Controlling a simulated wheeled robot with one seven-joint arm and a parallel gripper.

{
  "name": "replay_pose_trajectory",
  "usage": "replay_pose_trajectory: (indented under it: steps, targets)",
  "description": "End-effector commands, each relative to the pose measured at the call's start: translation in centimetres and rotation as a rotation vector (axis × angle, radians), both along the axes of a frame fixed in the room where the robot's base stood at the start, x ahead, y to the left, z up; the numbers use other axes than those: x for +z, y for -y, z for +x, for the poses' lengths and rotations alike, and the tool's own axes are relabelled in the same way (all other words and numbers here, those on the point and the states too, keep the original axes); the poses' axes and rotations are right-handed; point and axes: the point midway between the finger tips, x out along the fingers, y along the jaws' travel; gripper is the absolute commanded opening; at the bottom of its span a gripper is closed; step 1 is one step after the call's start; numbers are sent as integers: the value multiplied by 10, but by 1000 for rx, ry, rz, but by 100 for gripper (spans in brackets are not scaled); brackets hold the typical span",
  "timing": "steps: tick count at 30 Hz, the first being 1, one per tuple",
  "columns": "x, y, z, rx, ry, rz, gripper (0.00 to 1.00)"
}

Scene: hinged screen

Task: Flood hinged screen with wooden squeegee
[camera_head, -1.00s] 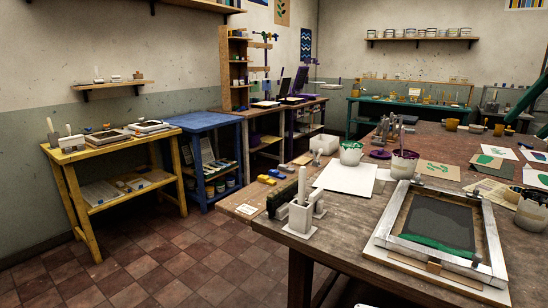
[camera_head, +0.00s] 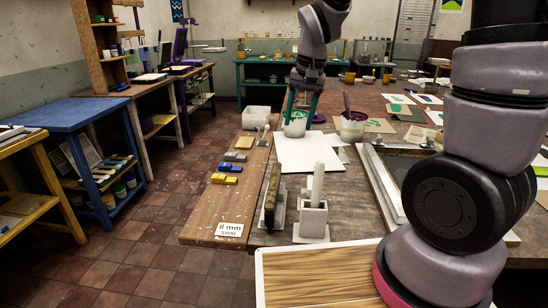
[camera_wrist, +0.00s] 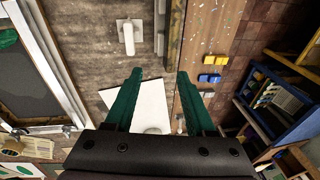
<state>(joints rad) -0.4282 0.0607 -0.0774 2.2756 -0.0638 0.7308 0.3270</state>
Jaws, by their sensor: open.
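The hinged screen (camera_head: 384,188) lies on the table at right, largely hidden by my arm in the head view; its pale frame and dark mesh (camera_wrist: 25,80) show at left in the wrist view. A long dark bar (camera_head: 271,196), possibly the wooden squeegee, stands in a pale holder at the table's left edge; it also shows in the wrist view (camera_wrist: 160,25). Beside it is a white holder with an upright pale handle (camera_head: 317,185). My gripper (camera_head: 303,112) is open and empty, pointing down over the table beyond them. Its teal fingers (camera_wrist: 160,74) are apart.
A white sheet (camera_head: 306,151) lies between the holders and a green-stained pot (camera_head: 295,124). Another pot (camera_head: 353,127) stands to its right. A wooden side board (camera_head: 222,205) carries yellow and blue blocks. A striped wooden board (camera_head: 317,278) is in front.

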Motion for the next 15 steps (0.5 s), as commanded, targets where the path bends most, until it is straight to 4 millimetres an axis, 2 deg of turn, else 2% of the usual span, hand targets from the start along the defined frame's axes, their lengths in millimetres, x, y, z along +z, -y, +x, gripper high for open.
replay_pose_trajectory:
  steps: [1,6,10,15]
  targets:
    - [-24,-14,3,19,-37,-25,55]
    - [-83,-45,7,50,-108,-91,55]
    - [-109,-57,6,62,-132,-121,55]
    - [-121,-61,5,68,-142,-133,55]
